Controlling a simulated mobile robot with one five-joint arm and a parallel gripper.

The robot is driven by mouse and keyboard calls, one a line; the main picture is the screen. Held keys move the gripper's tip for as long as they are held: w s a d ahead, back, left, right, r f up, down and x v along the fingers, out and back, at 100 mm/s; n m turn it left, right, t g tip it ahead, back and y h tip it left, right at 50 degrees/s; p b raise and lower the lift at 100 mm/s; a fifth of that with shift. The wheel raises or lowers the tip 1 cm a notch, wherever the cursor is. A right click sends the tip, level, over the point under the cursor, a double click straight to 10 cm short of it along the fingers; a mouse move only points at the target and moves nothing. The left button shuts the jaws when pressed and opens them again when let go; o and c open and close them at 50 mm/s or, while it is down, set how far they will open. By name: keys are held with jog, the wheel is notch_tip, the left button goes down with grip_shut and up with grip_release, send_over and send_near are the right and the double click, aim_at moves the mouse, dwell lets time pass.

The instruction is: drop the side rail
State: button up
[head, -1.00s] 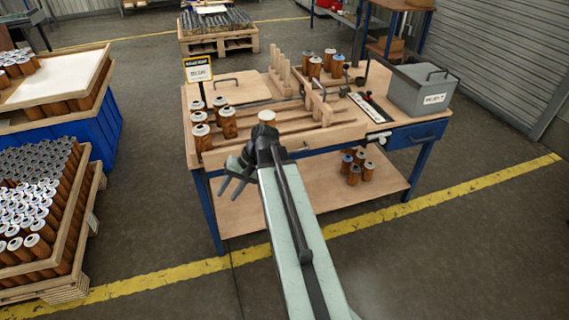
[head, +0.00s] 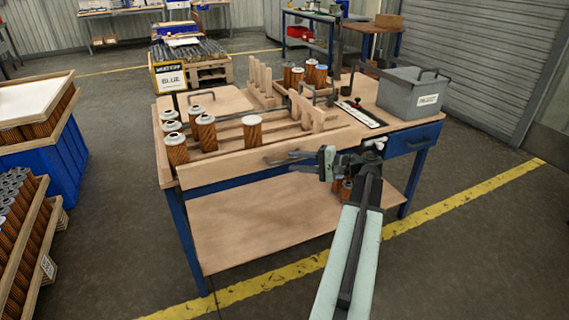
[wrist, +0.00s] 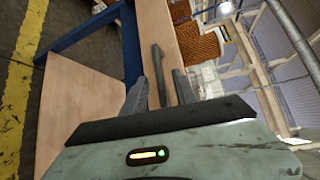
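The side rail (head: 235,158) is a long wooden board standing upright along the front edge of the workbench. In the wrist view the rail (wrist: 158,18) shows as a wooden strip with a dark grey bar handle (wrist: 157,65). My gripper (head: 281,162) is in front of the rail, its fingers pointing left along it in the head view. In the wrist view my gripper (wrist: 160,84) has its fingers apart, with the handle appearing between them. I cannot tell whether either finger touches the handle.
Orange-brown filter cartridges (head: 206,132) stand behind the rail at the left, by a sign reading BLUE (head: 170,76). A grey lidded box (head: 413,92) stands at the right. A white knob (head: 374,143) is at the bench's front right. Open floor lies in front.

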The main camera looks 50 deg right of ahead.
aim_at(286, 161)
jog(key=shift+x, duration=1.95)
grip_shut()
